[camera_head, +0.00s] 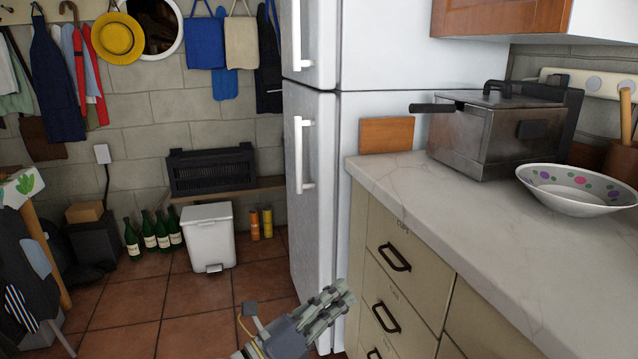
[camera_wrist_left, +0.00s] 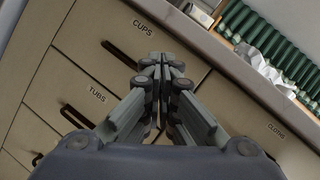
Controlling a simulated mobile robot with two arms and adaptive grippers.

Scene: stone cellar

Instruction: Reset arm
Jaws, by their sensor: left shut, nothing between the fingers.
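My left gripper (camera_head: 338,298) comes in at the bottom middle of the head view, in front of the drawer cabinet and near the fridge's lower edge. Its fingers are together with nothing between them. In the left wrist view the gripper (camera_wrist_left: 158,60) also shows shut, with its tips over the cabinet front near the drawer labelled CUPS (camera_wrist_left: 185,62). I cannot tell whether the tips touch it. My right gripper is not in view.
The counter (camera_head: 400,185) on the right bears a metal fryer (camera_head: 480,140) and a spotted bowl (camera_head: 570,195). A white fridge (camera_head: 315,220) stands left of it. A white bin (camera_head: 208,240) and green bottles (camera_head: 150,232) stand by the wall. The tiled floor (camera_head: 190,315) has free room.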

